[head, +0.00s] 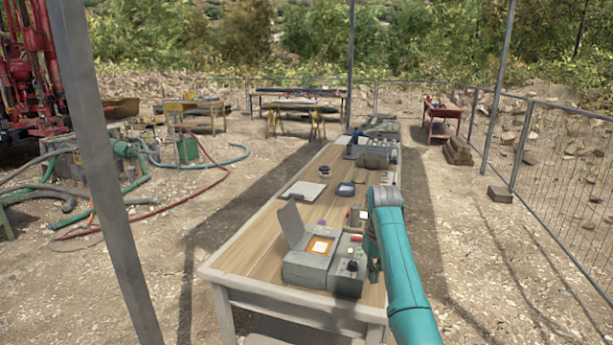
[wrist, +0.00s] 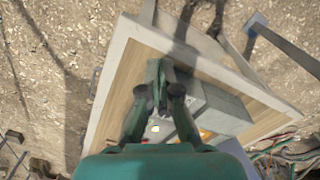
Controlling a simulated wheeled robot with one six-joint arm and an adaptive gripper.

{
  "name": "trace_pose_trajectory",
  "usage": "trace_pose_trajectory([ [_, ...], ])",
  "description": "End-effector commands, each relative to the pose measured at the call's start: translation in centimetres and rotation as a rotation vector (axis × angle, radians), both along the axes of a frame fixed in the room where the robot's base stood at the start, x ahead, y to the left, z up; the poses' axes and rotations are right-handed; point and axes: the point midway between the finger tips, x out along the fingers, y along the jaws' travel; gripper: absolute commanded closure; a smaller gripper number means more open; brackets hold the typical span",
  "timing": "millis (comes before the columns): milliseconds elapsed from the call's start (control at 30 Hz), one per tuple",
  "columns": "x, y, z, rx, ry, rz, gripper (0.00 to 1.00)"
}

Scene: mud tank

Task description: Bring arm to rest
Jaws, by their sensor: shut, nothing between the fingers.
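My teal arm reaches up along the right side of the table in the head view, bent at its elbow, with my gripper (head: 374,275) hanging down beside a grey instrument box. In the wrist view my gripper (wrist: 160,72) has its fingertips together with nothing between them. The wooden table (head: 243,254) has a pale edge, and its corner (wrist: 122,40) shows under the gripper in the wrist view. The grey box (head: 309,262) has an open lid and an orange-framed panel. It also shows in the wrist view (wrist: 222,110), partly hidden by my gripper.
A clipboard (head: 303,190) and several small devices lie farther along the table. A grey post (head: 103,170) stands at the left. A mesh fence (head: 560,175) runs along the right. Hoses (head: 205,185) lie on the ground at the left.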

Motion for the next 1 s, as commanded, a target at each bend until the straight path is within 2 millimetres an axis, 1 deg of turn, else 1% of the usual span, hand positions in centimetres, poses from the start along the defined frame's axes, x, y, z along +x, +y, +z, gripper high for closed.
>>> trace_pose_trajectory([
  [267,-0.3,0.0,-4.0,0.001,-0.037,-0.006,1.00],
  [367,-0.6,0.0,-6.0,0.001,-0.056,-0.009,1.00],
  [467,-1.0,0.0,-8.4,0.000,-0.079,-0.013,1.00],
  [567,-1.6,0.0,-11.3,0.002,-0.109,-0.018,1.00],
  [667,-2.8,0.0,-15.2,0.002,-0.147,-0.025,1.00],
  [700,-3.3,0.0,-16.8,0.003,-0.166,-0.028,1.00],
  [800,-5.0,0.0,-20.7,0.004,-0.214,-0.035,1.00],
  [867,-6.1,0.0,-22.9,0.005,-0.242,-0.039,1.00],
  [900,-6.9,0.0,-24.2,0.006,-0.261,-0.042,1.00],
  [1000,-9.1,-0.1,-27.5,0.009,-0.309,-0.051,1.00],
])
